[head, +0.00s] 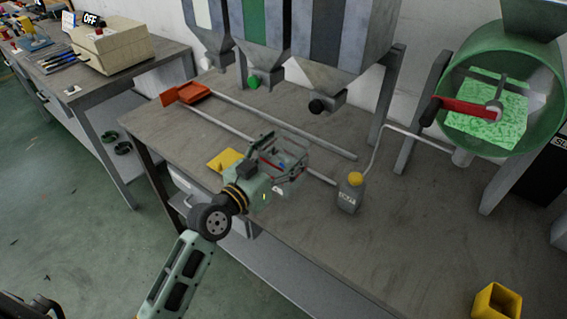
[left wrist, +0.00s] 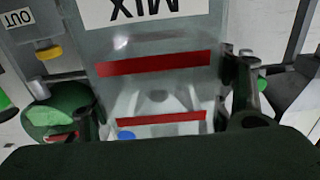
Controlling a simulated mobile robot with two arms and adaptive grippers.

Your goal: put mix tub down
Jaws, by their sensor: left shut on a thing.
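The mix tub (left wrist: 155,85) is a clear, see-through container with red bands and a white MIX label, upside down in the left wrist view. In the head view the tub (head: 296,172) shows small and partly hidden behind my gripper, over the middle of the bench. My left gripper (head: 277,158) is shut on it, and in the left wrist view one finger shows on each side of the tub. I cannot tell whether the tub's base touches the bench. My right gripper is not in view.
Two metal rails (head: 262,122) run along the bench (head: 400,215) beside the tub, with an orange-red piece (head: 187,94) at their left end. Hoppers (head: 335,40) and a green drum (head: 500,100) stand behind.

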